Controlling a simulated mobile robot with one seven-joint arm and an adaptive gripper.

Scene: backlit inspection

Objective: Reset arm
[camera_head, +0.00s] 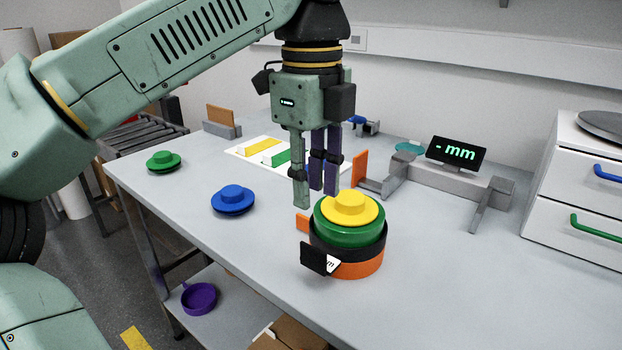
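My gripper (315,196) hangs from my arm, pointing straight down over the table. Its greenish left finger and purple right fingers stand apart with nothing visible between them, so it looks open and empty. The fingertips are above and slightly behind a round stack. The stack has a yellow knobbed disc (352,206) on top of a green disc (350,236), inside a black ring (362,249) on an orange base (362,266). The gripper looks apart from the stack, though the exact gap cannot be told.
A blue knobbed disc (233,199) and a green one (164,161) lie on the table (420,290). A gauge with a "- mm" display (456,153) stands at the back right, by white drawers (570,225). A white tray (237,151) holds yellow and green pieces.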

